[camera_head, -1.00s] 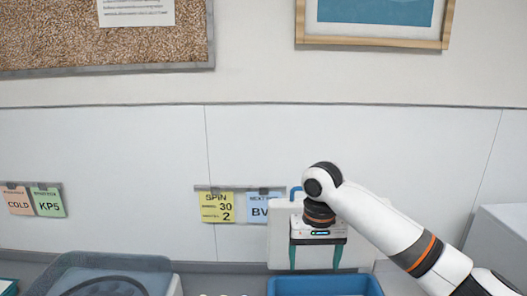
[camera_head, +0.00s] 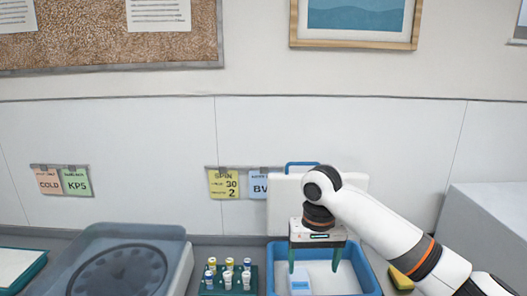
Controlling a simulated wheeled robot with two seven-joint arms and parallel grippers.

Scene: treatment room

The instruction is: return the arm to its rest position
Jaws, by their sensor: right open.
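My right arm, white with black and orange bands, comes in from the lower right. Its gripper (camera_head: 315,263) points down with two green fingers spread apart. It is open and I see nothing between the fingers. The fingers show in front of the inside of a blue bin (camera_head: 373,276); how deep they reach I cannot tell. A small pale blue and white item (camera_head: 300,283) lies in the bin near the left finger, and I cannot tell whether they touch. My left gripper is not in view.
A centrifuge (camera_head: 178,262) stands at left, beside a green rack (camera_head: 206,287) of several capped tubes. A white box with a blue handle (camera_head: 282,190) stands behind the bin. A yellow sponge-like item (camera_head: 400,278) lies right of the bin. A grey block (camera_head: 490,220) stands at right.

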